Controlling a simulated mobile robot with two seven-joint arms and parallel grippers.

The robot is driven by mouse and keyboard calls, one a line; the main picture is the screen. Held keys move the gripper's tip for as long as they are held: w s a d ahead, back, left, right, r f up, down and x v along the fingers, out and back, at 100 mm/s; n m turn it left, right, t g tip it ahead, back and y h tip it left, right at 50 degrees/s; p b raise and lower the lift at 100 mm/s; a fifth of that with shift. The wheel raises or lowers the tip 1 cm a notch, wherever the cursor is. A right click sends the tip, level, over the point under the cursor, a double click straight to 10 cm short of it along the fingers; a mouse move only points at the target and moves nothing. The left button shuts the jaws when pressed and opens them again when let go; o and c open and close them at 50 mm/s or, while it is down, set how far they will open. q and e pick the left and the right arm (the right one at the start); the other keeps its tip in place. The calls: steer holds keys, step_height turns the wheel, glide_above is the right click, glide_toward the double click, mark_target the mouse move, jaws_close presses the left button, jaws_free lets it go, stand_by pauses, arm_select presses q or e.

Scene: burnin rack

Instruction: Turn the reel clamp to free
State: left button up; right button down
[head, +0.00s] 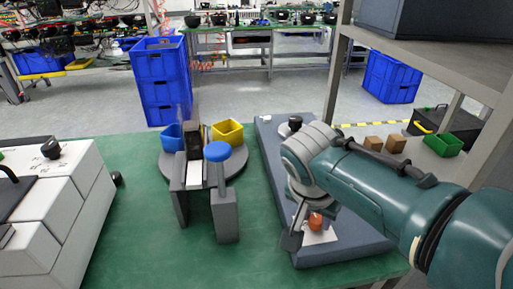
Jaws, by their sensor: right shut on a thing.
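A long blue-grey base (345,251) lies on the green bench right of centre. An orange-red knob (315,221) shows at its near end, above a white plate (323,237) with small markings; I take it to be the reel clamp's handle. My right arm reaches in from the right, and my right gripper (298,236) points down at this knob, shut on it. The wrist hides much of the contact and the clamp's middle. The markings are too small to read, so the clamp's setting is unclear. My left gripper is out of view.
A grey stand with a blue-topped post (217,152) is left of the base, before a round tray with blue and yellow bins (228,132). A white cabinet (50,210) fills the left. A shelf frame (335,75) stands right. The front middle bench is clear.

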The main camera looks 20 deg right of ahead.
stand_by(0.6)
steer(key=c, duration=0.5)
jaws_free()
steer(key=shift+c, duration=0.2)
steer(key=shift+a+r, duration=0.1)
steer(key=shift+r, duration=0.3)
steer(key=p+v, duration=0.3)
steer(key=v, duration=0.6)
